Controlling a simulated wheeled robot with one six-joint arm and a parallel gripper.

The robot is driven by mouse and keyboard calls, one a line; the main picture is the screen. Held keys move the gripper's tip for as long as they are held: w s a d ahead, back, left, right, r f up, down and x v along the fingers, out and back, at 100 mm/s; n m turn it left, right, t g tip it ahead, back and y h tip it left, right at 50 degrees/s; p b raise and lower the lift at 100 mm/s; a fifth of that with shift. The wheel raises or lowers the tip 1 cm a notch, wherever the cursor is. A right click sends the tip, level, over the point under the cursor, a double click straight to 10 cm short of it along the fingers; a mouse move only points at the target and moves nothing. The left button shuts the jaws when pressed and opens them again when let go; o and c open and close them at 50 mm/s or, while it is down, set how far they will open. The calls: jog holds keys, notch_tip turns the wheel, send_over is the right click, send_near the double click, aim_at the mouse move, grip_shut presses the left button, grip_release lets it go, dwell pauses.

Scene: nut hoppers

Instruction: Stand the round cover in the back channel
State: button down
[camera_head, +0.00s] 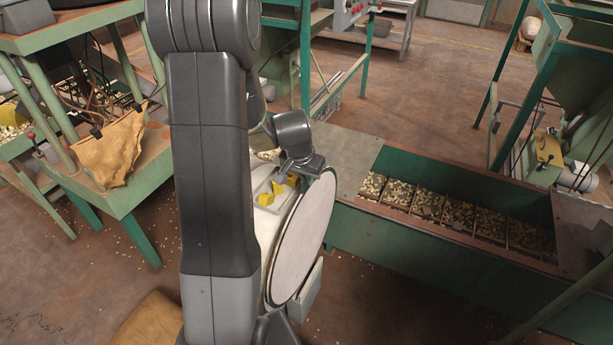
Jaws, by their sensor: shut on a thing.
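The round cover (305,240) is a large pale disc with a dark rim, upright and slightly tilted, with its face turned to the right. My gripper (314,169) is shut on its upper edge. Behind the cover, to the left, is a pale tray-like surface (258,187) with yellow blocks (279,188) on it. My arm and the cover hide much of this area. I cannot make out the back channel clearly, nor tell whether the cover's lower edge touches anything.
A green trough (448,240) of nuts in compartments stands to the right, with a flat brown top (345,160) at its left end. A green stand with a tan sack (112,150) is at left. Another sack (150,318) lies on the floor below. Open floor (435,100) lies behind.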

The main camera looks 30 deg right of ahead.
aim_at(306, 188)
jog(key=shift+f+b, duration=2.5)
jog(key=shift+f, duration=0.3)
jog(key=shift+f+b, duration=0.3)
jog(key=shift+b, duration=0.05)
jog(key=shift+w+a+b, duration=0.4)
jog(key=shift+w+a, duration=0.05)
jog(key=shift+w, duration=0.35)
dwell(0.4)
jog(key=c, duration=1.5)
grip_release()
jog(key=shift+a, duration=0.1)
jog(key=p+v, duration=0.1)
jog(key=v, duration=1.2)
jog(key=shift+a+r, duration=0.15)
jog(key=shift+r, duration=0.25)
jog(key=shift+f, duration=0.1)
jog(key=x, duration=0.9)
jog(key=b+x, duration=0.1)
jog(key=x, duration=0.3)
jog(key=shift+s+d+f, duration=0.2)
jog(key=shift+d+f, duration=0.1)
